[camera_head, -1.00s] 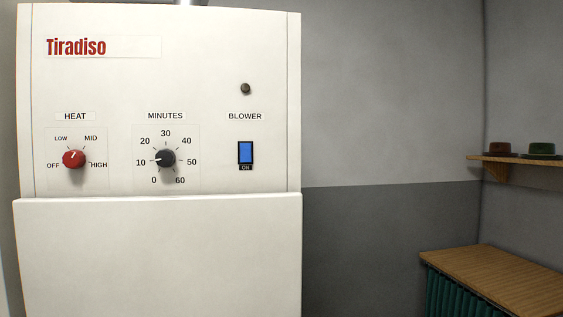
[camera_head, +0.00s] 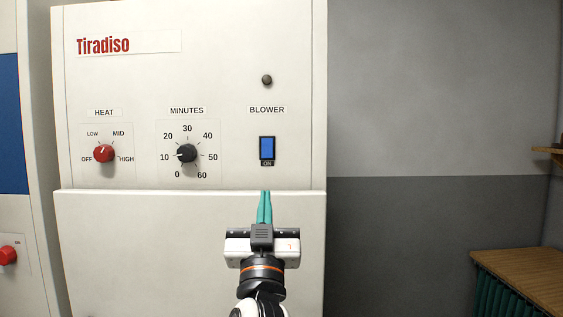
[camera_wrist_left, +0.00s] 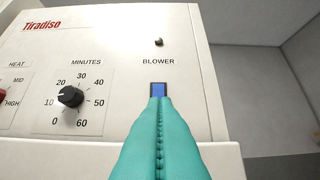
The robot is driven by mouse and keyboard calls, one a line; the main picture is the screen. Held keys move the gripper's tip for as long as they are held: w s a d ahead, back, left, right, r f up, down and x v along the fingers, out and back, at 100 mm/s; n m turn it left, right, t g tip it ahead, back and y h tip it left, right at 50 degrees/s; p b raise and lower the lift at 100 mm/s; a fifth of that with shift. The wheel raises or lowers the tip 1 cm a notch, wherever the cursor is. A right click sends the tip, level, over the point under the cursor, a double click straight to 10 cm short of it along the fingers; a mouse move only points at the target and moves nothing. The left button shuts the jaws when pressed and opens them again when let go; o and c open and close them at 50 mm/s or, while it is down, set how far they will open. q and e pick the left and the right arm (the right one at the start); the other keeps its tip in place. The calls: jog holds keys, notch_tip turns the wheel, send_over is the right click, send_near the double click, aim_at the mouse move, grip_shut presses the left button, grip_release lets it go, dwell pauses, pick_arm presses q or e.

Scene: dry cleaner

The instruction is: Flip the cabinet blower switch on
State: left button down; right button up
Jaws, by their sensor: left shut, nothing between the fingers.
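The white Tiradiso cabinet (camera_head: 190,245) stands in front of me. Its blue blower switch (camera_head: 267,148) sits in a black frame under the BLOWER label, with ON printed at its bottom edge. A dark round lamp or button (camera_head: 267,80) is above the label. My left gripper (camera_head: 264,194) is shut and empty, its teal fingers pointing up just below the switch in the head view. In the left wrist view the fingertips (camera_wrist_left: 160,98) overlap the lower part of the switch (camera_wrist_left: 158,88). I cannot tell whether they touch it. My right gripper is not in view.
A red heat knob (camera_head: 104,153) and a black minutes knob (camera_head: 187,153) are left of the switch. The lower front panel juts out below the controls. A blue and white unit (camera_head: 12,120) stands at the left. A wooden-topped stand (camera_head: 520,275) is at the lower right.

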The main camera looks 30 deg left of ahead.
aim_at(267, 150)
pick_arm(q)
jog(key=shift+s+a, duration=0.2)
jog(key=shift+w+r, duration=0.1)
jog(key=p+x, duration=0.2)
jog(key=x, duration=0.2)
jog(key=f+p+x, duration=0.1)
jog(key=p+x, duration=0.1)
jog(key=x, duration=0.2)
jog(key=w+p+x, duration=0.1)
jog(key=p+x, duration=0.1)
jog(key=x, duration=0.2)
jog(key=shift+a+f+p, duration=0.3)
jog(key=shift+p, duration=0.1)
jog(key=shift+w+a+f, duration=0.2)
jog(key=shift+w+a, duration=0.2)
jog(key=shift+w, duration=0.15)
